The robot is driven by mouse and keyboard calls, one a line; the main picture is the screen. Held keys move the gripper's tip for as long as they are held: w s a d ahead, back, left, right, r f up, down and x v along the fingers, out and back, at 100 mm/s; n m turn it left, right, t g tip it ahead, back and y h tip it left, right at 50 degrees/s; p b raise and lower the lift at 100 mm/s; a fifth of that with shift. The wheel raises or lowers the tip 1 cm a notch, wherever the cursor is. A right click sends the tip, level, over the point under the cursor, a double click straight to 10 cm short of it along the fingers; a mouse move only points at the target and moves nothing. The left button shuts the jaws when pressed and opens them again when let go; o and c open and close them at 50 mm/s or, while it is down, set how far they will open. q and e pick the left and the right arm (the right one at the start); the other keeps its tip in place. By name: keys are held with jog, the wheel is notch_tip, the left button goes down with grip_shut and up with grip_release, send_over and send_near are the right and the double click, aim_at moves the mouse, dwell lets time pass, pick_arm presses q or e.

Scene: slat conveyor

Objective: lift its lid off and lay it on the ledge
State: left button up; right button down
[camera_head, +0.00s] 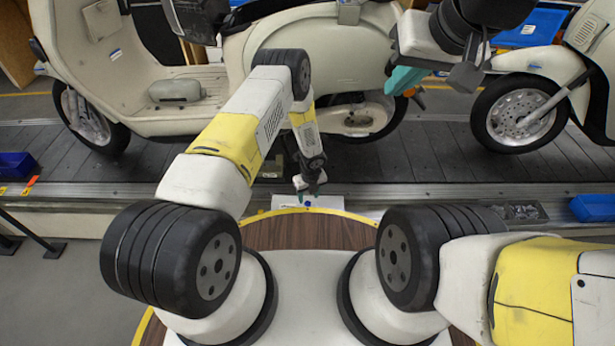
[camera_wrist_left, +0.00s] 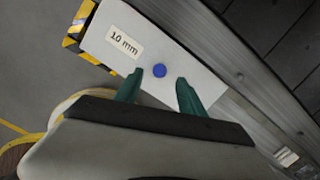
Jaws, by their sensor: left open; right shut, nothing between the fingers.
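A white lid (camera_head: 290,201) with a blue knob (camera_head: 307,204) lies at the near edge of the conveyor. In the left wrist view the lid (camera_wrist_left: 195,62) carries a "1.0 mm" label, and its blue knob (camera_wrist_left: 159,70) shows between the fingertips. My left gripper (camera_head: 308,193) is open, with one green finger on each side of the knob; I cannot tell whether they touch it. It also shows in the left wrist view (camera_wrist_left: 160,78). Whatever is under the lid is hidden. My right gripper (camera_head: 403,80) is shut and empty, raised at the upper right.
A metal ledge (camera_head: 110,190) runs along the conveyor's near side. A cream scooter (camera_head: 330,65) stands on the dark slats, with another scooter (camera_head: 520,105) at the right. Blue bins sit at the far left (camera_head: 15,165) and far right (camera_head: 592,207). A tray of small parts (camera_head: 522,211) is at the right.

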aim_at(308, 203)
pick_arm(q)
jog(key=f, duration=0.4)
jog(key=shift+w+a+f, duration=0.1)
jog(key=shift+w+f, duration=0.1)
jog(key=shift+w, duration=0.05)
jog(key=shift+c, duration=0.5)
grip_shut()
